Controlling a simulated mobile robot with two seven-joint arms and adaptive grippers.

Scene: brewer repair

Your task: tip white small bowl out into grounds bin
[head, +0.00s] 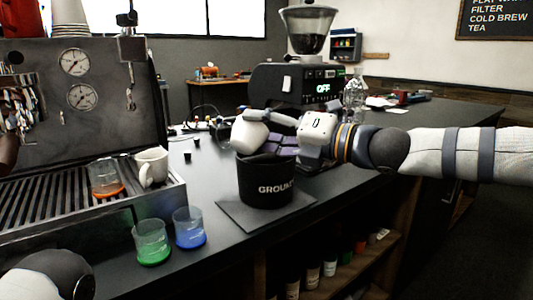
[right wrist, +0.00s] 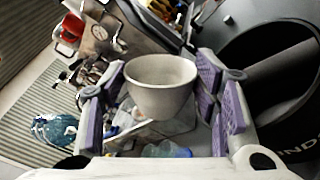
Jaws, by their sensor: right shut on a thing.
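The white small bowl (head: 249,133) is between the fingers of my right gripper (head: 268,130). It is held above the left part of the black grounds bin (head: 265,188), which stands on a dark mat. The bowl also shows in the right wrist view (right wrist: 161,88), between purple finger pads, with its rim toward the camera. Its inside looks pale, and I cannot tell whether anything lies in it. The bin's dark opening (right wrist: 262,78) is to the right of the bowl there. My left gripper is not in view.
A green glass (head: 152,243) and a blue glass (head: 189,228) stand left of the mat (head: 228,213). An espresso machine with a white cup (head: 152,167) and an orange-bottomed glass (head: 106,178) is at left. A grinder (head: 300,83) and clear bottle (head: 355,95) stand behind.

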